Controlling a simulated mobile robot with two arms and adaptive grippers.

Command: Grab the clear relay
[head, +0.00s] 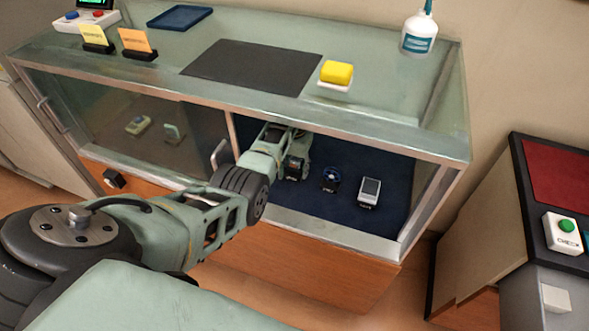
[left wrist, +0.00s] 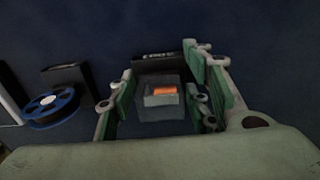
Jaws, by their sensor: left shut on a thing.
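The clear relay (left wrist: 163,98) is a see-through box with an orange part inside. In the left wrist view it sits between the two fingers of my left gripper (left wrist: 162,102), which is shut on it. A dark stand with a label (left wrist: 160,63) is right behind it. In the head view my left gripper (head: 292,160) reaches into the open right side of the glass case, and the relay is mostly hidden by it. I cannot tell whether the relay is lifted off the case floor. My right gripper is not in view.
On the dark blue case floor (head: 391,217), a blue spool (head: 331,176) and a grey device (head: 369,191) stand right of the gripper. The metal front frame (head: 330,229) and glass top surround the arm.

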